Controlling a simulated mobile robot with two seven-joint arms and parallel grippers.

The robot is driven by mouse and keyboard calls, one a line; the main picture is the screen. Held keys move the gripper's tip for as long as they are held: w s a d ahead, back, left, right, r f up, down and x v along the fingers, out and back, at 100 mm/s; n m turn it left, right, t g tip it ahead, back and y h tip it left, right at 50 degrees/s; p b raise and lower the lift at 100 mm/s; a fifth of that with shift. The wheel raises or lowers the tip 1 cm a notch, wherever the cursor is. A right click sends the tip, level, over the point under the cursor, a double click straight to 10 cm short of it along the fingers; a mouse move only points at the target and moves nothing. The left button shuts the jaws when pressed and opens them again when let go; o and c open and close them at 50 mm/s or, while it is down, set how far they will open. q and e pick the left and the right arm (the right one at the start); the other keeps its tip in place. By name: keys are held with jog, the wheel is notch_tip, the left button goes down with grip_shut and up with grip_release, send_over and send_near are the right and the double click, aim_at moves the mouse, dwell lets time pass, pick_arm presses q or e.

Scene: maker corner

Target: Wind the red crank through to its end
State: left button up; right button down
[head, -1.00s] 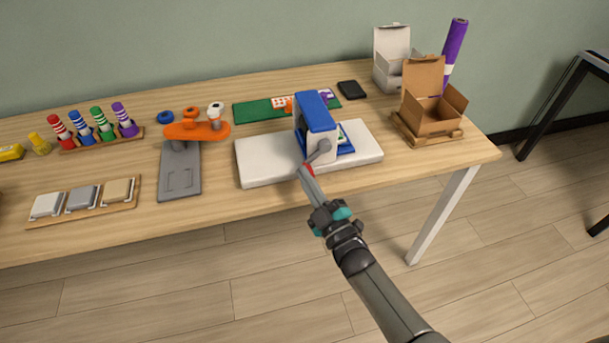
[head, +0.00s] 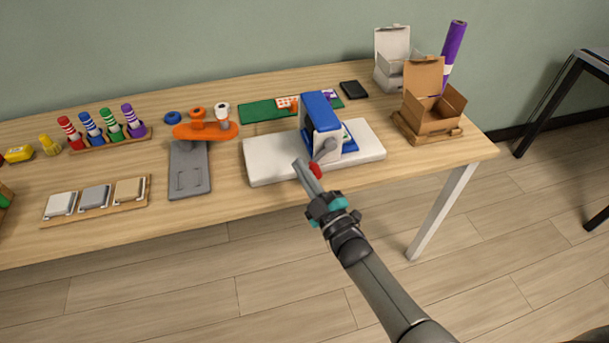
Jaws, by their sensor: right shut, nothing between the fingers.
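The red crank knob (head: 316,169) is on a grey crank arm (head: 325,151) at the front of a blue and white machine (head: 320,115). The machine stands on a white slab (head: 262,165) on the table. My right gripper (head: 300,166) is shut and empty. Its fingers show just left of the red knob and partly overlap it in the picture; I cannot tell whether they touch it. My left gripper is not in view.
An orange-topped grey stand (head: 190,170) is left of the slab. A tray of grey and tan blocks (head: 96,197) and striped pegs (head: 102,126) lie further left. An open cardboard box (head: 432,108) stands at right. The table's front edge runs below the slab.

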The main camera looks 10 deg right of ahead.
jog(key=v, duration=1)
jog(key=s+d+f+m+g+h, duration=0.1)
jog(key=s+f+m+g+h, duration=0.25)
jog(key=f, duration=0.85)
jog(key=s+d+f+m+g+h, duration=0.1)
jog(key=s+f+m+g, duration=0.35)
jog(key=f, duration=0.75)
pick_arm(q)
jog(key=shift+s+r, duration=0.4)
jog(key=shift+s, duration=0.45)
pick_arm(e)
jog(key=s+f+m+g, duration=0.1)
jog(key=s+f+g, duration=0.2)
jog(key=s, duration=0.6)
jog(key=s+d+f+g+h, duration=0.1)
jog(key=s+f+g, duration=0.3)
jog(key=s, duration=0.6)
jog(key=s+d+f+m+g, duration=0.1)
jog(key=s+f+g, duration=0.2)
jog(key=s, duration=0.7)
notch_tip(320, 180, down, 3)
jog(key=shift+r+m+g, duration=0.1)
jog(key=shift+m+g, duration=0.2)
